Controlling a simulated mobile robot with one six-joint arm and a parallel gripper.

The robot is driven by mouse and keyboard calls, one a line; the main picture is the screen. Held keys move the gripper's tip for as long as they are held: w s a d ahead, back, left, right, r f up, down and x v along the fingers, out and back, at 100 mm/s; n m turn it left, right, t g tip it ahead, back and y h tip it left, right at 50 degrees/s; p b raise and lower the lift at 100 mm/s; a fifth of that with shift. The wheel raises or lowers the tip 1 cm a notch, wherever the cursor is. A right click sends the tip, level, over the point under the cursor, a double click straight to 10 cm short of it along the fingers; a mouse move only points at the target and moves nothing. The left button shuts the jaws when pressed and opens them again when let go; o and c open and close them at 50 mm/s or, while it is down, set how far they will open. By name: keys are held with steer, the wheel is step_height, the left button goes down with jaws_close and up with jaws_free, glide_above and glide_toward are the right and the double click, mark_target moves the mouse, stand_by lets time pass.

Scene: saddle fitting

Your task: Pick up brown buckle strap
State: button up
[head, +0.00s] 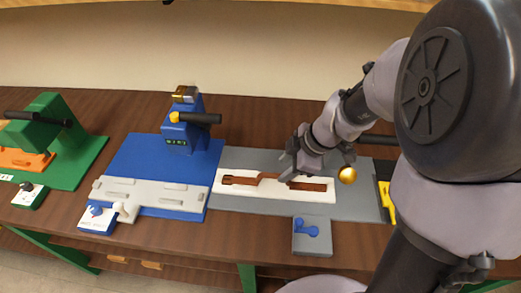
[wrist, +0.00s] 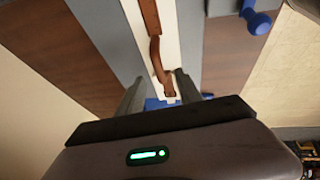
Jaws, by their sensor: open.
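The brown buckle strap (head: 308,186) lies along a white holder plate (head: 278,197) on the grey base of the bench. It has a bend near its middle. My gripper (head: 287,174) hangs over the strap's middle in the head view and hides a little of it. In the wrist view the strap (wrist: 154,50) runs down from the top edge, and its narrow end lies between the two fingers of my gripper (wrist: 160,80). The fingers are apart, one on each side. I cannot tell the exact height of the fingertips above the strap.
A blue machine (head: 186,135) with a black handle and a grey slotted plate (head: 150,194) stands left of the strap. A blue lever on a grey box (head: 312,240) sits in front. A gold ball (head: 347,175) is right of my gripper. A green machine (head: 75,150) is far left.

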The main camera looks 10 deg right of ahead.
mark_target(273, 175)
steer(key=x, duration=0.2)
steer(key=b+x, duration=0.1)
steer(key=x, duration=0.2)
steer(key=b+x, duration=0.1)
steer(key=x, duration=0.2)
steer(key=shift+w+a+r, duration=0.15)
steer(key=shift+w+a, duration=0.1)
steer(key=shift+a, duration=0.1)
jaws_close()
